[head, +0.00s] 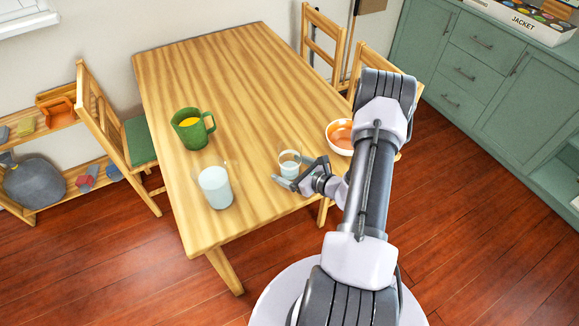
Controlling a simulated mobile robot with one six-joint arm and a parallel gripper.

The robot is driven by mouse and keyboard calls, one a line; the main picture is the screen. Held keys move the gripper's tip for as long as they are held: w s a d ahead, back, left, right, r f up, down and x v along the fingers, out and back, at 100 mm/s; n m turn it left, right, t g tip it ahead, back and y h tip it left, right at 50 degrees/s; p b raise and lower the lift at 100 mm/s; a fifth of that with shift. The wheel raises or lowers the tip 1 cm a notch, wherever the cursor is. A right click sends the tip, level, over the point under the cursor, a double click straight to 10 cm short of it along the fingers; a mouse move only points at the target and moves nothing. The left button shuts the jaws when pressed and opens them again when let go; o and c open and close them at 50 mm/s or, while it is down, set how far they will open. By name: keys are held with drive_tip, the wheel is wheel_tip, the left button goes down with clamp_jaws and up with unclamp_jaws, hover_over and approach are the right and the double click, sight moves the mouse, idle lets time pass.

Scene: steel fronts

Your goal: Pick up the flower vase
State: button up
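No vase with flowers shows. Two clear glass vessels stand upright on the wooden table (215,75): a larger one (215,188) with pale liquid near the front left, and a smaller one (290,161) with a little pale liquid near the front right edge. I cannot tell which is the flower vase. My gripper (299,169) is low at the table's front right edge, with its fingers apart and pointing toward the smaller glass vessel. That vessel is at the finger opening; I cannot tell whether the fingers touch it.
A green mug (189,130) with orange liquid stands left of centre. An orange-and-white bowl (340,136) is partly behind my arm. Chairs stand at the left (139,142) and far side (322,42). A low shelf (70,122) holds a grey rounded object (35,183). The table's far half is clear.

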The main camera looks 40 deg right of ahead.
drive_tip(key=shift+w, duration=0.15)
drive_tip(key=shift+c, duration=0.5)
drive_tip(key=c, duration=1.7)
